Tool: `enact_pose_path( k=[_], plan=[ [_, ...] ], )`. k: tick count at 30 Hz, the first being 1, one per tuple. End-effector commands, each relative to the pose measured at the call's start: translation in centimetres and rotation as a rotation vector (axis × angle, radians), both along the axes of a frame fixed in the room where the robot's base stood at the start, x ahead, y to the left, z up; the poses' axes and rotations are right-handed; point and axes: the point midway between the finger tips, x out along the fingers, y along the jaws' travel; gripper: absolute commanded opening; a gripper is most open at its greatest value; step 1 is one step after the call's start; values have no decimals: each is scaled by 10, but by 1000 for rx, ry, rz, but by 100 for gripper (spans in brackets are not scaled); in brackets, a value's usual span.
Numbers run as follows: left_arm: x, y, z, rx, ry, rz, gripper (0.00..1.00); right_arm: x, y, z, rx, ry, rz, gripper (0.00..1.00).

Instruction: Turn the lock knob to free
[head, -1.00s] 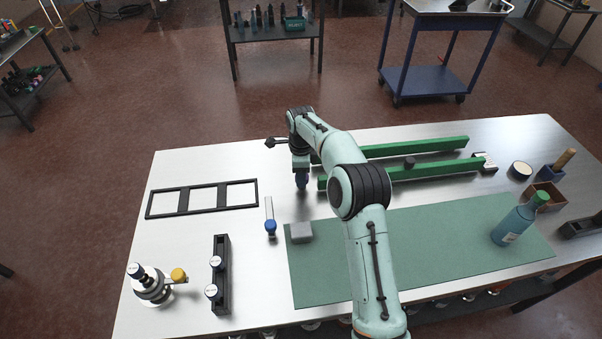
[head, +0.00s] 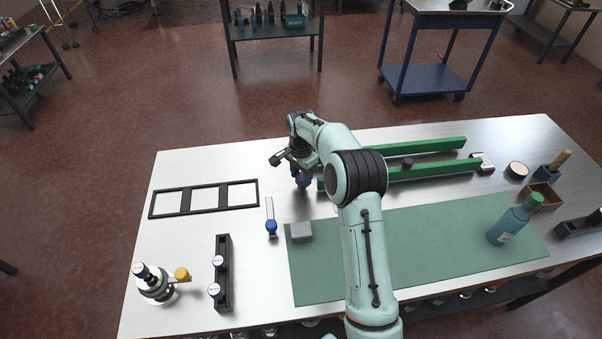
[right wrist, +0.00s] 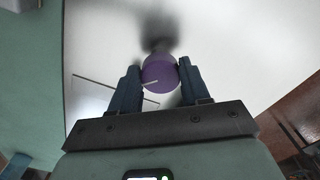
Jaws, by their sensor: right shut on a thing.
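A round purple knob (right wrist: 160,72) with a pale line on its face sits between the two fingers of my right gripper (right wrist: 160,82) in the right wrist view. The fingers touch it on both sides, so the gripper is shut on it. In the head view my right gripper (head: 302,174) points down at the table, left of the near green rail. A little of the purple knob (head: 302,182) shows under it. What the knob is mounted on is hidden. My left gripper is not in view.
Two green rails (head: 435,170) lie right of the gripper. A black frame (head: 182,201), a blue-ended tool (head: 271,226) and a black bar with white knobs (head: 223,275) lie left. A green mat (head: 400,250) with a grey block (head: 301,232) and a bottle (head: 510,223) is in front.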

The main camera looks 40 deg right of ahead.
Motion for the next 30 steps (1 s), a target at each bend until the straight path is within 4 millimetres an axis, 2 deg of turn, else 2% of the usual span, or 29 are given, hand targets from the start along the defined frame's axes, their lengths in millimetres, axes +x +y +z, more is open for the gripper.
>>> enact_pose_path(
  k=[18, 30],
  plan=[
    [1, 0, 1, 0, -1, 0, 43, -1, -2, 0, -2, -3, 558, 16],
    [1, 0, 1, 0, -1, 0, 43, -1, -2, 1, -3, -3, 762, 16]
  ],
)
